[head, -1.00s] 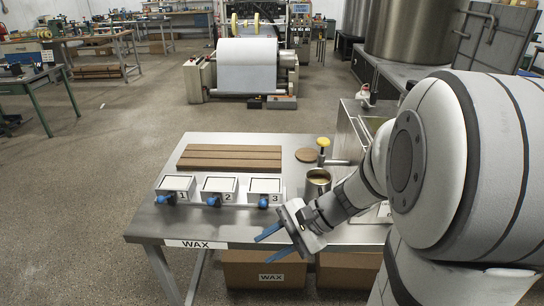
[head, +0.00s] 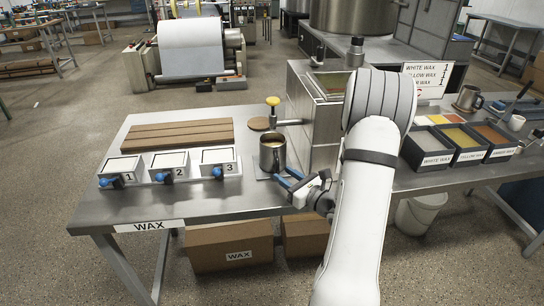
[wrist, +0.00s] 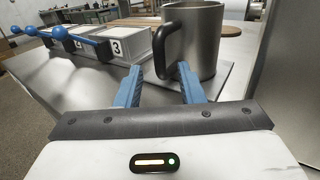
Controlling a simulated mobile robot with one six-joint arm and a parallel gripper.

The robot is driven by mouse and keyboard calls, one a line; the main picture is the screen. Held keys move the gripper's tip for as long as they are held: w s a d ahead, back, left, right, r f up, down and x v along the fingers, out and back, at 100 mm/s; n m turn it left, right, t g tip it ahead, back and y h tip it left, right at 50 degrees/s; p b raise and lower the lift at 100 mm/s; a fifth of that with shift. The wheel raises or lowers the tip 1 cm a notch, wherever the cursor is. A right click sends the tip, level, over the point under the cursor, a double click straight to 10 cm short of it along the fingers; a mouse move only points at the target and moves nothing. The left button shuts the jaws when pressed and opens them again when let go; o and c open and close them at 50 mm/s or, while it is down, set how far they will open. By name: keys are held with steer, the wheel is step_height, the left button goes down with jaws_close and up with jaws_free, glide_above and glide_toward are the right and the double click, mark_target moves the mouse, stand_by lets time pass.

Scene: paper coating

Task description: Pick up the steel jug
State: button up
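The steel jug (head: 272,154) stands upright on the metal table beside the grey box unit, with pale contents showing inside. In the wrist view the jug (wrist: 198,42) is straight ahead, its dark handle (wrist: 159,50) facing me on the left. My gripper (head: 287,179) is low at the table's front edge, just in front of the jug. In the wrist view the blue fingers of my gripper (wrist: 160,75) are apart and empty, with the handle showing between their tips. I cannot tell whether the tips reach past the handle.
Three numbered trays (head: 167,164) with blue knobs stand left of the jug, with brown boards (head: 180,134) behind. A yellow-knobbed tap (head: 273,103) sticks out behind the jug. Another steel jug (head: 468,98) and wax bins (head: 458,140) are on the right. Cardboard boxes (head: 231,247) are below.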

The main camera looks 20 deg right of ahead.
mark_target(277, 169)
steer(key=x, duration=0.4)
steer(key=shift+w+p, duration=0.2)
steer(key=shift+p, duration=0.1)
steer(key=shift+c, duration=0.3)
jaws_close()
